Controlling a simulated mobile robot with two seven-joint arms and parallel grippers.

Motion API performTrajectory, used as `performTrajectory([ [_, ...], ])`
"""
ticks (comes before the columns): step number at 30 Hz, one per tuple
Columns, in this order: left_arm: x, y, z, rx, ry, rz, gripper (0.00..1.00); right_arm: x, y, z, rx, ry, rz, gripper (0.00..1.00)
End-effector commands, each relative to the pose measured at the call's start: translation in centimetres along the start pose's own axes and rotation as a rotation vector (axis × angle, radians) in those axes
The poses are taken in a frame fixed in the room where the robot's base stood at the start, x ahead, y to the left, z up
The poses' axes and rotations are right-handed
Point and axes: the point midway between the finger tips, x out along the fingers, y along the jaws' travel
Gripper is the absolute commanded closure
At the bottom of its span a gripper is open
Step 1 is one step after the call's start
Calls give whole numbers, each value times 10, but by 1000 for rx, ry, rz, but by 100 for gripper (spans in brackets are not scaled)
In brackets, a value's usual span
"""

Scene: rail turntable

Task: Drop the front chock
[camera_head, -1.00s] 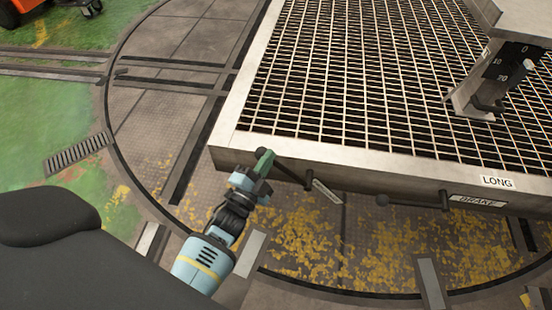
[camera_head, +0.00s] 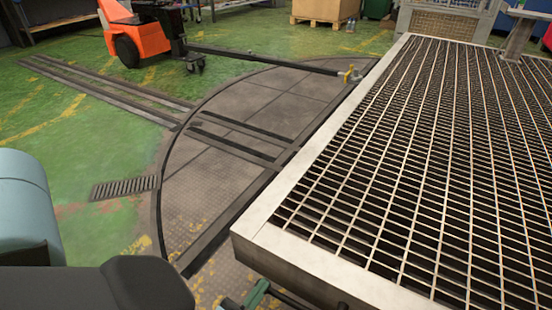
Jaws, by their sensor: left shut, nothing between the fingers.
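A green-ended handle (camera_head: 258,293) on a dark rod shows at the bottom edge, just below the near left corner of the grated deck (camera_head: 262,218). I cannot tell whether it belongs to the front chock, and no chock shows clearly. My left gripper (camera_head: 231,303) is mostly cut off by the bottom edge. Only a dark tip shows, close to the left of the green handle. It is shut with nothing in it; whether it touches the handle I cannot tell. My right gripper is not in view.
A round turntable plate (camera_head: 225,185) with rail slots lies left of the deck. Green floor at left is mostly clear.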

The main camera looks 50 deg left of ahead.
Motion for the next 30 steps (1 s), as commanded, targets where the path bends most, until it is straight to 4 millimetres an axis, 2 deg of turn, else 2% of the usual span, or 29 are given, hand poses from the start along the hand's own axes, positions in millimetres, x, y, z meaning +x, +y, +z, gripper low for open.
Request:
performTrajectory([
  [6,-12,1,8,2,-1,2,100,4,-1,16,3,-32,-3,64],
  [11,-15,1,11,2,-5,3,100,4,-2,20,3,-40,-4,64],
  [24,-18,2,12,3,-14,6,100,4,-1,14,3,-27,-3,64],
  [30,-11,-2,2,3,-8,5,100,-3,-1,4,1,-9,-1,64],
])
